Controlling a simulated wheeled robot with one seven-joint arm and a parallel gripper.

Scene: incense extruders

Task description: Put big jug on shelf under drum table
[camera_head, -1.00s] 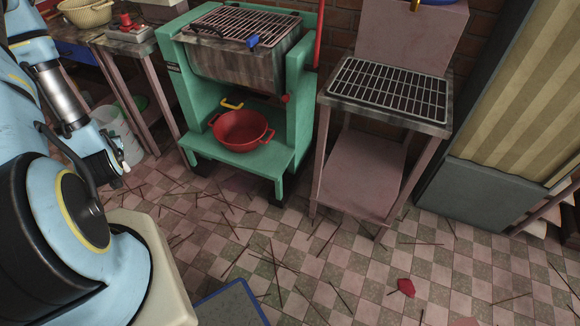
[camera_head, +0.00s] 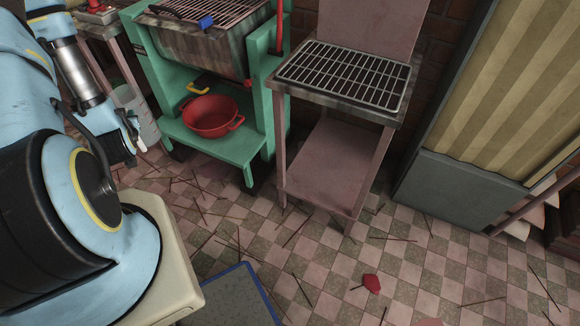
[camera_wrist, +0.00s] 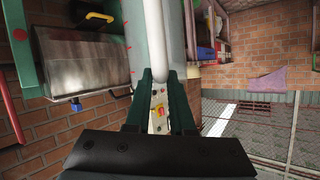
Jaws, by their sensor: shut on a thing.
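My gripper (camera_wrist: 161,95) is shut on the white handle of the big jug; the handle (camera_wrist: 153,45) runs between the two dark green fingers in the wrist view. The translucent grey jug (camera_head: 143,112) shows at the left in the head view, beside the drum table and partly covered by my arm. Its greyish wall with red marks (camera_wrist: 134,35) fills the top middle of the wrist view. The green drum table (camera_head: 262,118) carries a metal drum under a grill. Its low green shelf (camera_head: 232,150) holds a red two-handled pot (camera_head: 211,116) and something yellow behind it.
A pinkish table with a grill top (camera_head: 345,75) and an empty lower shelf (camera_head: 325,180) stands right of the drum table. A grey cabinet (camera_head: 460,190) is further right. Sticks and a red piece (camera_head: 371,284) litter the checkered floor, which is otherwise open.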

